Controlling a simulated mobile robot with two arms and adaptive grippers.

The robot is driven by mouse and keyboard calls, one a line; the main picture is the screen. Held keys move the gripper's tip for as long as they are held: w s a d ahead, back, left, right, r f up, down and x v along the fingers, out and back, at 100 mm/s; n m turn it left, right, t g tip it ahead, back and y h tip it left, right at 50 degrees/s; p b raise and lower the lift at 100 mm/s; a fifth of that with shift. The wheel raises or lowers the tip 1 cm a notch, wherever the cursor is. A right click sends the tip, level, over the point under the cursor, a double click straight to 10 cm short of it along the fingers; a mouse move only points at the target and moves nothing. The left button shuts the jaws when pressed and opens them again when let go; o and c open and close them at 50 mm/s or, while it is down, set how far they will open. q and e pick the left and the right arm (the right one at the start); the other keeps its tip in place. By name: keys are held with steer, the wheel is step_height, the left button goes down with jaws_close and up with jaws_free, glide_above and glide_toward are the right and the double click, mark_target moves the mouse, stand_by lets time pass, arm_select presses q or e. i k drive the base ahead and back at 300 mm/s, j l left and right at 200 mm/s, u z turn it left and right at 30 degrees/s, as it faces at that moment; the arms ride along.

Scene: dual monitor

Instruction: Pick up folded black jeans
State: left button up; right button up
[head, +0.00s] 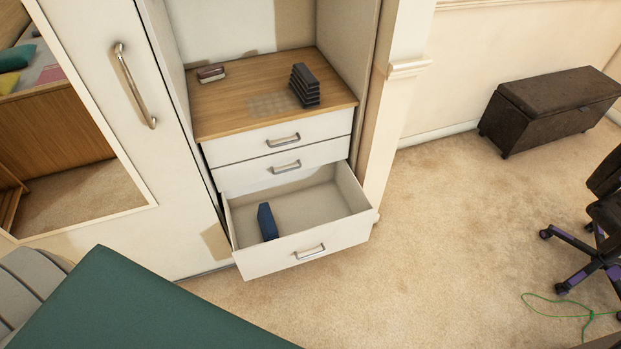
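I cannot say for sure which thing is the folded black jeans. A dark blue folded-looking item (267,221) stands in the open bottom drawer (335,197), near the drawer's left side. A black ribbed block or stack (305,86) sits on the wooden top (232,110) of the drawer unit, right of centre. Neither of my grippers is in view.
The two upper drawers (278,140) are shut. A small dark red item (211,74) lies on the wooden top. A mirrored wardrobe door (120,110) is at left, a dark green surface (140,310) in front.

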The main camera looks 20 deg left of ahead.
mark_target(304, 83)
steer(key=u, duration=0.75)
